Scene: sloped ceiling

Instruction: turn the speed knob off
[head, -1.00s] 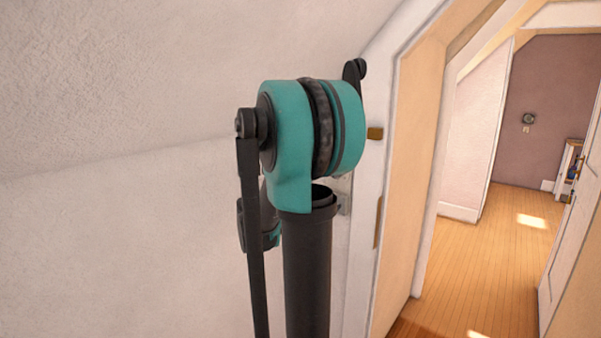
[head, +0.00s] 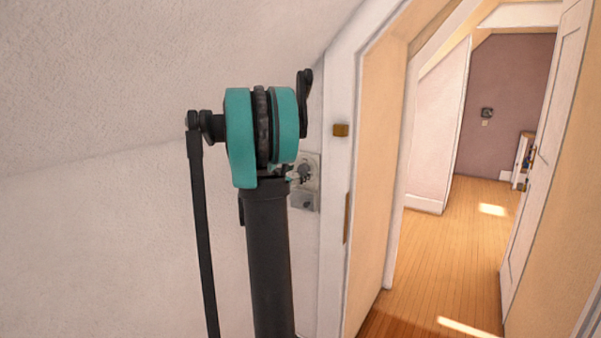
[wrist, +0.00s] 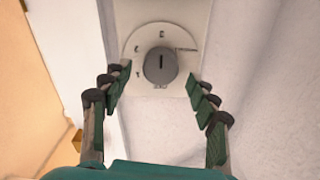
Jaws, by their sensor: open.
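The speed knob (wrist: 160,66) is a dark grey round dial with a dark line on its face. It sits on a pale plate (wrist: 190,40) with small markings around it. In the wrist view my gripper (wrist: 157,95) is open, with its green-padded fingers to the left and right of the knob and nothing between them. I cannot tell how far the fingertips are from the plate. In the head view the wall plate (head: 311,165) shows partly beside my arm, which hides some of it and most of my gripper.
A white door frame (head: 335,180) stands just right of the plate, with a brass piece (head: 341,130) on it. The sloped ceiling (head: 150,60) leans over the wall. An open doorway leads to a hallway with a wooden floor (head: 430,260) and a white door (head: 540,150).

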